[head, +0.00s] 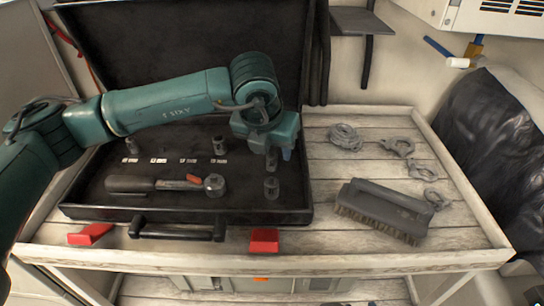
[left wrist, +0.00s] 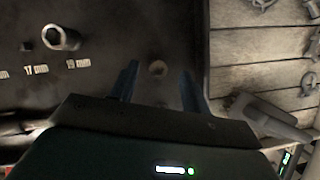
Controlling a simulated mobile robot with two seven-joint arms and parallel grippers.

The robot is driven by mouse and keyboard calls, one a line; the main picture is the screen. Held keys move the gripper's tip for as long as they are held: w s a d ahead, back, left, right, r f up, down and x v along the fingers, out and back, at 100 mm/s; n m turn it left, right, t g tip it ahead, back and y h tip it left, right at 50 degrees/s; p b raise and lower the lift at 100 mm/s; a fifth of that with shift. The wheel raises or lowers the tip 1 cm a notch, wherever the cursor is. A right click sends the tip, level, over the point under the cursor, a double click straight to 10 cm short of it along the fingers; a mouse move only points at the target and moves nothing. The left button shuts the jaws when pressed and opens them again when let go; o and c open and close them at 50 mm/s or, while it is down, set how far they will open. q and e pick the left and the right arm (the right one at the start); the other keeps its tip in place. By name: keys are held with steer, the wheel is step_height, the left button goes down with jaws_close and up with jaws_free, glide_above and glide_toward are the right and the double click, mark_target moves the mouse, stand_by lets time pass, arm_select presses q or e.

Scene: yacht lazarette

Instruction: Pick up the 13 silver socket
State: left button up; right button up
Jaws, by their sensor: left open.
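The black tool case (head: 90,205) lies open on the slatted bench. Grey sockets stand in it: one (head: 219,145) above the rightmost label, also in the left wrist view (left wrist: 62,38) by the 19 mm mark, one at the left (head: 132,144), and two at the right, a farther one (head: 272,163) and a nearer one (head: 271,188). I cannot read which is the 13. My left gripper (head: 279,154) is open above the case's right part. In the left wrist view, a small round thing (left wrist: 157,69) shows between its fingertips, apparently untouched. My right gripper is not in view.
A ratchet (head: 214,185) lies in the case's front left. A brush (head: 385,208), a coil of rope (head: 345,136) and several shackles (head: 398,147) are on the bench at right. The raised lid (head: 190,35) stands behind my left arm. Red latches (head: 264,240) are in front.

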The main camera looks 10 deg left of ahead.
mark_target(272, 155)
arm_select(q)
steer(key=shift+x, duration=1.85)
jaws_close()
